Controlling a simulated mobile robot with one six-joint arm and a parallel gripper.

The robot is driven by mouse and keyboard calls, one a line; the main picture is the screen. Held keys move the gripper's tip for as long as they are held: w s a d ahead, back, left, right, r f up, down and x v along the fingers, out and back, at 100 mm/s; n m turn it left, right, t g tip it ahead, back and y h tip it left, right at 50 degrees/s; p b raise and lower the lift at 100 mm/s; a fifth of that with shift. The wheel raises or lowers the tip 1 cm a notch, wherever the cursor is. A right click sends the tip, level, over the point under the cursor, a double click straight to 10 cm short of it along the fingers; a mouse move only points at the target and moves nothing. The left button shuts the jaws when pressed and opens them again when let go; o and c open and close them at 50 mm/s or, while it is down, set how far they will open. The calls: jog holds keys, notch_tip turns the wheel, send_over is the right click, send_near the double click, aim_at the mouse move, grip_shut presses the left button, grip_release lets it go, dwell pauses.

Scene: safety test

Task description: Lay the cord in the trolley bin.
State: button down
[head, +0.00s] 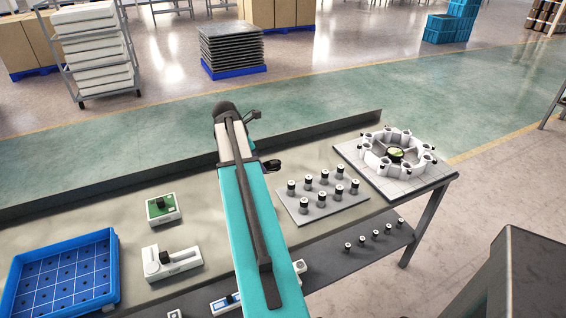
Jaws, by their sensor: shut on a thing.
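My teal arm reaches up the middle of the head view, across the workbench (125,221). No trolley bin can be identified for sure. A wheeled trolley (127,38) with stacked white trays stands on the floor at the far left.
The bench holds a blue crate (112,262), two small devices, a grey plate (323,212) with several dark-capped cylinders, and a round white fixture (397,138). A dark grey box-like thing (538,258) stands at the lower right. Green floor behind the bench is clear.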

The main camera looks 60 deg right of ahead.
jog(key=w+a, duration=1)
jog(key=a, duration=0.3)
jog(key=w+a+r, duration=0.1)
jog(key=w+a, duration=0.2)
jog(key=a, duration=1)
jog(key=w+a+r, duration=0.1)
jog(key=w+a, duration=0.2)
jog(key=a, duration=1)
jog(key=w+a+r, duration=0.1)
jog(key=w+a, duration=0.2)
jog(key=a, duration=0.9)
jog(key=shift+a, duration=0.4)
jog(key=shift+d+r, duration=0.1)
jog(key=shift+d, duration=0.05)
